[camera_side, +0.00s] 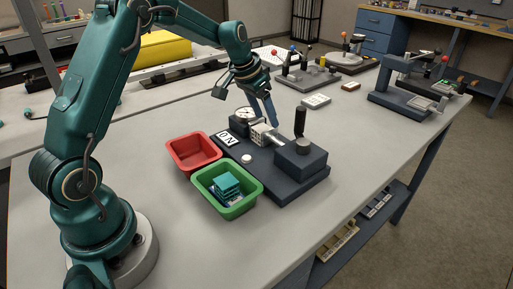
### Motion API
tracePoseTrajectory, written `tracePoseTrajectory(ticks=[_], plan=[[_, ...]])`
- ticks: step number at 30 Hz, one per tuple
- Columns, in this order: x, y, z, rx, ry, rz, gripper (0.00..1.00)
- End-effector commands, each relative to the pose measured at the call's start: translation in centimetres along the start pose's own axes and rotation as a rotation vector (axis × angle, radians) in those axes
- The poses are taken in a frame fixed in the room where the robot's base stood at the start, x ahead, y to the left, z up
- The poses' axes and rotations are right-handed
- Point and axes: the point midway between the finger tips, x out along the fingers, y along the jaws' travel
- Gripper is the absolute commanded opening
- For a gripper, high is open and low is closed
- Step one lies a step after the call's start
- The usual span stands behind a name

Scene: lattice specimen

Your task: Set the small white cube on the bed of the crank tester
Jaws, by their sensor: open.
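The crank tester (290,190) is a dark machine on a flat base near the middle of the bench. It has a round dial at its back left, a grey block at its right and an upright black handle. A small pale lattice cube (258,134) sits on its bed, between the dial end and the silvery rod of the block. My gripper (264,119) is open, fingers pointing down, just above and behind the cube. The fingers look clear of the cube, but contact is hard to tell at this size.
A red bin (194,139) stands empty left of the tester. A green bin (205,192) in front of it holds teal pieces. A white knob (246,158) and a label plate are on the tester's left side. Other bench devices (405,101) stand at the back and right.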

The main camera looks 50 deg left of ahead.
Motion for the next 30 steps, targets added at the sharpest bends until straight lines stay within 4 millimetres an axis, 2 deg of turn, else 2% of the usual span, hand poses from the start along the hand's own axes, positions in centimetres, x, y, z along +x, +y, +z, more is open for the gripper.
tracePoseTrajectory(ticks=[5,8,15,21,26,30], plan=[[-1.1,-0.3,-0.5,0.000,0.008,-0.010,0.79],[-2.8,-0.3,-0.5,0.000,0.009,-0.009,0.79],[-8.1,-0.2,-0.5,0.000,0.010,-0.008,0.79],[-11.4,-0.2,-0.4,0.000,0.006,-0.006,0.79],[-12.7,-0.1,-0.3,0.000,0.004,-0.004,0.79],[-13.9,1.4,0.6,0.003,0.007,-0.005,0.79]])
